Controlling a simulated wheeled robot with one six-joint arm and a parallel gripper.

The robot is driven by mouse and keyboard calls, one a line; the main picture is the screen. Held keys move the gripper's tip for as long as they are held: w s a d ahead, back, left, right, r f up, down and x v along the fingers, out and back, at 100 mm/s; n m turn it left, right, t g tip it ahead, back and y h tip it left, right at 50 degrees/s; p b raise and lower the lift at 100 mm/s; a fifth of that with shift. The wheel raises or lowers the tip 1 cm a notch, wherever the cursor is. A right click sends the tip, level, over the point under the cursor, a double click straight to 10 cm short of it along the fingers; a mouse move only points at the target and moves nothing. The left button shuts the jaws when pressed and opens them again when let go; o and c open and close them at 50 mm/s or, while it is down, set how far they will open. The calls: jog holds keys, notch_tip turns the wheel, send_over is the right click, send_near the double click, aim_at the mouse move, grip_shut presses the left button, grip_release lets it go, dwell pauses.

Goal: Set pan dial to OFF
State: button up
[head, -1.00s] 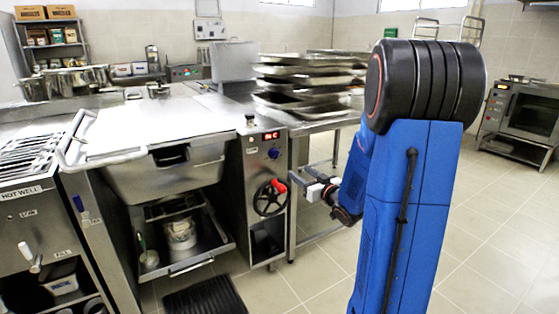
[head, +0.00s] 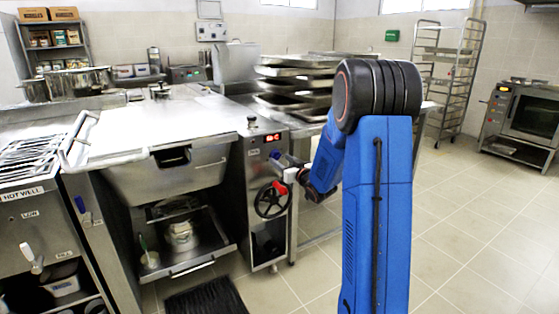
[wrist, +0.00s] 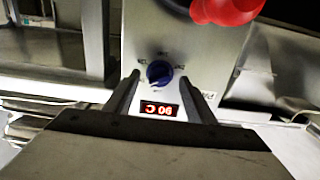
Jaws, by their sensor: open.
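The pan dial is a round blue knob (wrist: 159,72) on the steel control panel of the tilting pan. In the wrist view it lies between the tips of my two fingers, and a gap shows on both sides. My gripper (wrist: 160,80) is open and points at the panel. Small marks surround the knob, but I cannot read them or tell its setting. A lit red display (wrist: 159,109) sits beside the knob, upside down in this view. In the head view my gripper (head: 284,160) is close to the panel and partly hides the knob.
A black handwheel (head: 270,200) with a red handle (wrist: 226,10) is on the same panel, close to my gripper. The steel pan (head: 168,170) stands left of the panel. Stacked trays (head: 295,80) rest on a table behind. Tiled floor (head: 460,240) is clear at right.

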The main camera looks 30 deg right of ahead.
aim_at(277, 156)
jog(key=shift+w, duration=1.1)
jog(key=c, duration=1)
jog(key=shift+c, duration=0.2)
jog(key=shift+n, duration=0.4)
jog(key=n, duration=0.5)
jog(key=shift+n, duration=0.4)
jog(key=n, duration=0.5)
jog(key=shift+n, duration=0.3)
